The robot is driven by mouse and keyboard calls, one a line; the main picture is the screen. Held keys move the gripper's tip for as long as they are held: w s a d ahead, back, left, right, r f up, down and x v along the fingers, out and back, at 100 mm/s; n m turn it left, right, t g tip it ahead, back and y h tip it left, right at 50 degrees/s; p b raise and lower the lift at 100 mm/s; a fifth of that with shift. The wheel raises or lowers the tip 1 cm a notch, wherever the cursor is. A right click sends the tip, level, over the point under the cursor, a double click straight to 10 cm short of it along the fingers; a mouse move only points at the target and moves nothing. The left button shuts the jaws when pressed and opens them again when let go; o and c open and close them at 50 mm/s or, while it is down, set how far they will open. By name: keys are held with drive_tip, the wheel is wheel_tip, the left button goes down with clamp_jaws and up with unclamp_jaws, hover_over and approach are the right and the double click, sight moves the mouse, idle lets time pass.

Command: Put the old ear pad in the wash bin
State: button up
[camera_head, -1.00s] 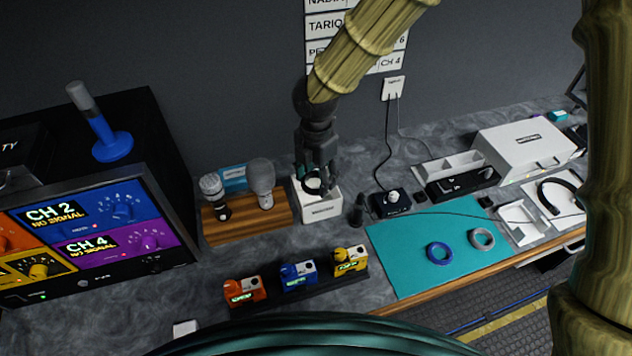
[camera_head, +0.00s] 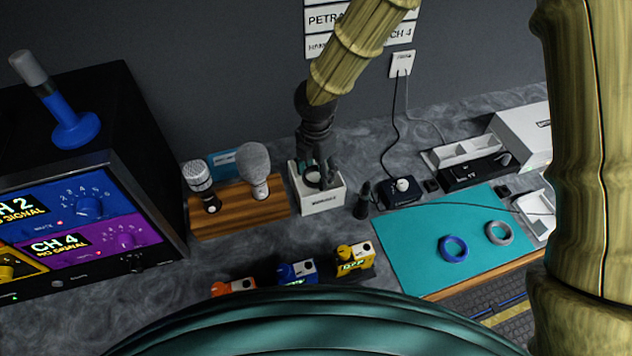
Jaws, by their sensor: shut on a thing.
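My gripper (camera_head: 319,170) points down at the open top of a small white bin (camera_head: 322,203) with dark lettering on its front. It is shut on a dark ring-shaped pad (camera_head: 312,178), which appears to be the old ear pad. The pad is at the bin's mouth, inside the rim line as seen from here. My fingers partly hide it, and I cannot tell whether it touches the bin's floor or walls.
A wooden stand (camera_head: 238,208) with two microphones is left of the bin. A dark control box (camera_head: 402,193) is to its right. A teal mat (camera_head: 430,250) holds a blue ring (camera_head: 453,249) and a grey ring (camera_head: 499,232). Colored packs (camera_head: 297,273) stand in front.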

sight(316, 191)
drive_tip(key=shift+f+p, duration=0.6)
drive_tip(key=shift+f, duration=2.15)
drive_tip(key=shift+f, duration=0.2)
drive_tip(key=o, duration=0.5)
drive_tip(key=shift+r, duration=0.1)
wheel_tip(316, 191, up, 12)
drive_tip(key=shift+r+b, duration=0.1)
drive_tip(key=shift+b, duration=1.1)
